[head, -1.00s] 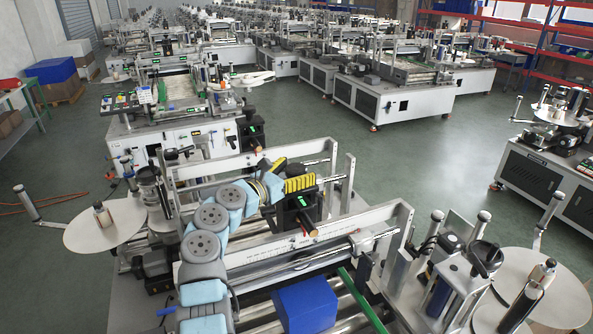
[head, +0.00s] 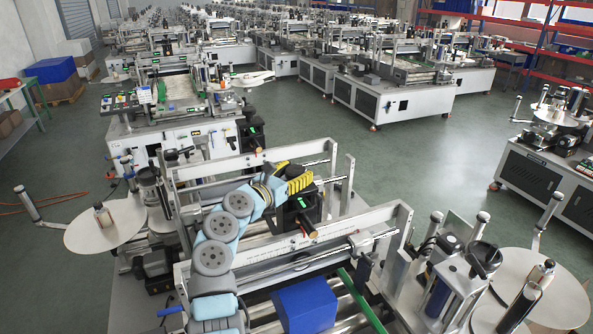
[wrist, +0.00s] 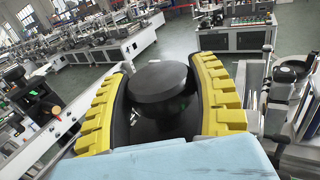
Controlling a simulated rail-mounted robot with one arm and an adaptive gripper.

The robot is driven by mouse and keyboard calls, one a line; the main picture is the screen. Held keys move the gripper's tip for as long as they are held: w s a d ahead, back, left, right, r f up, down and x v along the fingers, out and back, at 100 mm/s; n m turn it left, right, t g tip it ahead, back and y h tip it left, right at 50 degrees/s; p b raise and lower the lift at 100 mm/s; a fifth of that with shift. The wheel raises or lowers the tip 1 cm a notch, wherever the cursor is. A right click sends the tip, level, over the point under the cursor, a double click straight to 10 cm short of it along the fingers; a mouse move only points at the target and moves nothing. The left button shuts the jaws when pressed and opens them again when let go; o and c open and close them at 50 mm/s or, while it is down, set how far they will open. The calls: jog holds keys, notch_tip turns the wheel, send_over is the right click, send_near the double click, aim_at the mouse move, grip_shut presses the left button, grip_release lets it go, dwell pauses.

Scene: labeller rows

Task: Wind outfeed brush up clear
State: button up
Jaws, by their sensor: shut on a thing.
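My gripper (head: 297,182) has yellow ribbed fingers and is at the far side of the near labeller. The wrist view shows its two fingers (wrist: 162,75) around a black round knob (wrist: 160,82), one on each side, shut on it. In the head view the gripper and arm hide the knob. A black box with a green display (head: 302,206) stands right beside the gripper. I cannot make out the outfeed brush itself in either view.
A blue box (head: 306,306) lies on the near machine's rollers, beside a green rail (head: 362,300). A metal crossbar (head: 300,243) runs under my arm. White reel discs (head: 105,226) stand at both sides. Open floor (head: 420,160) lies beyond, before further machine rows.

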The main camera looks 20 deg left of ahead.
jog(key=shift+d+r+n+t+y+p, duration=0.15)
jog(key=shift+n+t+y+p, duration=0.25)
jog(key=shift+n+y+p, duration=0.75)
jog(key=shift+n+y+p, duration=0.25)
jog(key=shift+y+p, duration=0.3)
jog(key=shift+y, duration=0.6)
jog(key=shift+n+y+p, duration=0.7)
jog(key=shift+y+p, duration=0.2)
jog(key=shift+p, duration=0.05)
jog(key=shift+r+y, duration=0.1)
jog(key=shift+y, duration=0.2)
jog(key=shift+n+y+p, duration=0.8)
jog(key=shift+y+p, duration=0.05)
jog(key=shift+y, duration=0.15)
jog(key=shift+f+n+y+p, duration=0.2)
jog(key=shift+n+y+p, duration=0.15)
jog(key=shift+n+y, duration=0.4)
jog(key=shift+g+y, duration=0.25)
jog(key=shift+g, duration=0.05)
jog(key=shift+n+g+y, duration=0.3)
jog(key=shift+n+y, duration=0.25)
jog(key=shift+y, duration=0.25)
jog(key=shift+n+y, duration=0.3)
jog(key=shift+y, duration=0.2)
